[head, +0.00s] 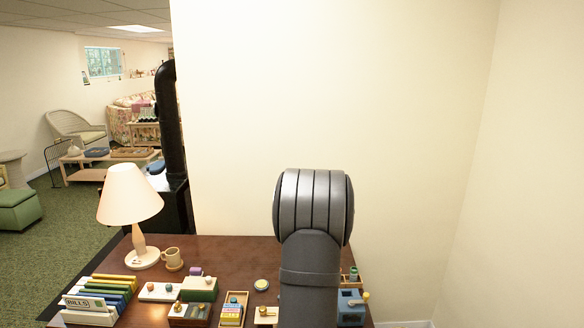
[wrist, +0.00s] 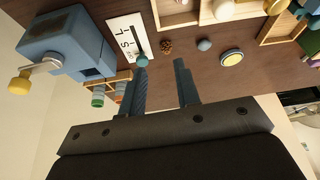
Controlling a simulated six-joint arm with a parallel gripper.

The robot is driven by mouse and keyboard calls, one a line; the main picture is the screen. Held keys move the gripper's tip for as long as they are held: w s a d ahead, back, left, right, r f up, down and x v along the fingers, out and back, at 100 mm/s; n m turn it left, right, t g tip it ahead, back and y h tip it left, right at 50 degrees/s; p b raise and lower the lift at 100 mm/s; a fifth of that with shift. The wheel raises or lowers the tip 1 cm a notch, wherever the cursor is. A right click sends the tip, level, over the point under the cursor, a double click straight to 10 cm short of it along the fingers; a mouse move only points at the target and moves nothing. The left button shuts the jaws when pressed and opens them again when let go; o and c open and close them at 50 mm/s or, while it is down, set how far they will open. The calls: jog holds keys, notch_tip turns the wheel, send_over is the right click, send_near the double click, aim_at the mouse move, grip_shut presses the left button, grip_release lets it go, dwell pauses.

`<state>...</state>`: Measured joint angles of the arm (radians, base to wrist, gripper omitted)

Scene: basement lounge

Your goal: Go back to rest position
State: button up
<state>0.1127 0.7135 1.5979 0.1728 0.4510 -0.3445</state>
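My gripper (wrist: 161,66) shows in the wrist view with its two dark fingers apart and nothing between them. In the head view my grey arm rises in front of the desk (head: 222,252) and hides the gripper and part of the desktop.
A lamp (head: 129,195), mug (head: 172,256) and file rack (head: 88,316) stand at left. Walls rise behind and at right.

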jog(key=shift+w+a+m, duration=0.4)
jog(key=shift+a+m, duration=0.05)
jog(key=shift+m, duration=0.15)
jog(key=shift+h, duration=0.3)
jog(key=o, duration=1.3)
jog(key=shift+a+r, duration=0.1)
jog(key=shift+c, duration=0.2)
jog(key=shift+o, duration=1.4)
jog(key=shift+a+r+n, duration=0.2)
jog(key=shift+a+n, duration=0.05)
jog(key=shift+n, duration=0.15)
jog(key=s+a+r+n+g, duration=0.35)
jog(key=a+r+n, duration=0.65)
jog(key=n, duration=0.7)
jog(key=shift+g, duration=0.45)
jog(key=f, duration=0.9)
jog(key=shift+w+d+f, duration=0.1)
jog(key=shift+w+f, duration=0.2)
jog(key=shift+w, duration=0.1)
